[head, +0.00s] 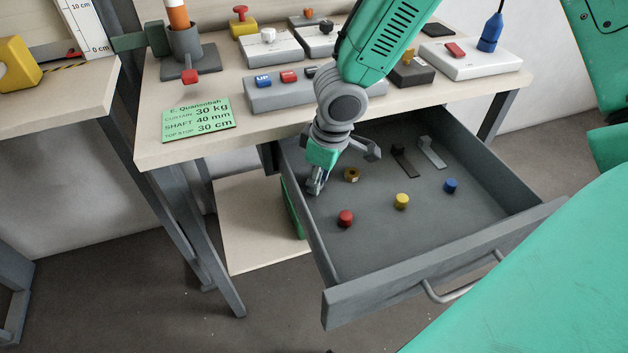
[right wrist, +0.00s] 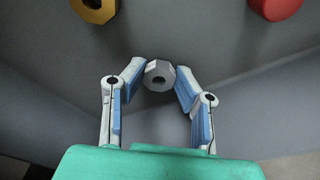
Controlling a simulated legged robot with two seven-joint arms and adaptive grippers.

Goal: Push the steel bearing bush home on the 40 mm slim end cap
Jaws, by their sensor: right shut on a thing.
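My right gripper (head: 316,186) reaches down into the open drawer, near its left wall. In the right wrist view its two fingers (right wrist: 160,85) are closed on the steel bearing bush (right wrist: 159,74), a grey faceted ring with a dark hole. In the head view the bush is largely hidden by the fingers. I cannot tell whether it touches the drawer floor. I cannot make out for sure which piece is the 40 mm slim end cap; a grey block (head: 340,97) on the bench carries small blue, red and dark pieces. My left gripper is not in view.
The drawer (head: 375,245) holds a brass ring (head: 351,174), red (head: 346,218), yellow (head: 401,201) and blue (head: 451,185) pieces, and two brackets (head: 432,153). A green card (head: 198,119) reads shaft 40 mm. The drawer's front floor is clear.

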